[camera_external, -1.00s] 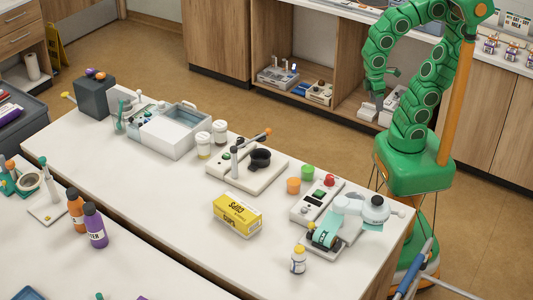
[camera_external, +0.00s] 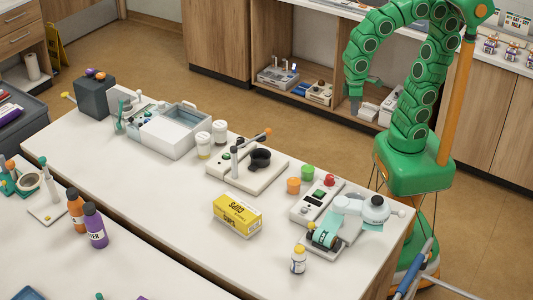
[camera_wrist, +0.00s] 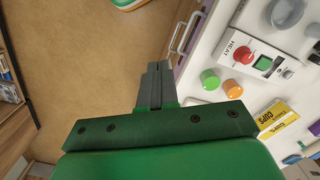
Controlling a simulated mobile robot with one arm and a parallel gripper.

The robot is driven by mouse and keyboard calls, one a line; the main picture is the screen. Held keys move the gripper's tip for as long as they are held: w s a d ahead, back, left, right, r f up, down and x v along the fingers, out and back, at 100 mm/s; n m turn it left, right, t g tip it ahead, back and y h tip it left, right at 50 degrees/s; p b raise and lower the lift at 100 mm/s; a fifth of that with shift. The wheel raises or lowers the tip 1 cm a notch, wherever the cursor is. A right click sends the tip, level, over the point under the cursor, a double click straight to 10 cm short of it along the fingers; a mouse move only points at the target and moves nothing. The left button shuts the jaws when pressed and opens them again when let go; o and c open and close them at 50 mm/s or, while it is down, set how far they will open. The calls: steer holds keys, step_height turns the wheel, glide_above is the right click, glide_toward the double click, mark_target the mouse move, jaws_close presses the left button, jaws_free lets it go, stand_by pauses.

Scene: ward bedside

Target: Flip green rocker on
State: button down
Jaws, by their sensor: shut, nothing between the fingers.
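The green rocker (camera_external: 319,194) sits on a white control box (camera_external: 303,212) on the bench, beside a red button (camera_external: 330,180). In the wrist view the green rocker (camera_wrist: 264,63) is right of the red button (camera_wrist: 243,54), on the box marked HEAT (camera_wrist: 231,41). My gripper (camera_external: 355,108) points down beyond the bench's far edge, over the floor, well apart from the box. In the wrist view my gripper (camera_wrist: 158,66) is shut and empty, left of the box. I cannot tell which way the rocker is tilted.
A green pot (camera_external: 308,172) and an orange pot (camera_external: 293,186) stand just left of the box. A teal device (camera_external: 325,235) and small bottle (camera_external: 298,260) stand in front, with the yellow CUPS box (camera_external: 237,215) to the left. A handle (camera_wrist: 185,33) shows near the bench edge.

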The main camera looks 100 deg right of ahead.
steer(key=w+a+m+t, duration=0.1)
steer(key=w+a+m, duration=0.2)
steer(key=w+a, duration=0.8)
steer(key=m+t+y, duration=0.1)
steer(key=m, duration=0.2)
glide_above(314, 193)
steer(key=s+d, duration=0.2)
steer(key=f, duration=0.2)
steer(key=shift+s+d, duration=0.15)
steer(key=f, duration=0.4)
steer(key=w+a+f, duration=0.1)
steer(key=f, duration=0.4)
steer(key=w+a+f, duration=0.1)
steer(key=f, duration=0.3)
steer(key=shift+f, duration=0.3)
steer(key=shift+f, duration=0.1)
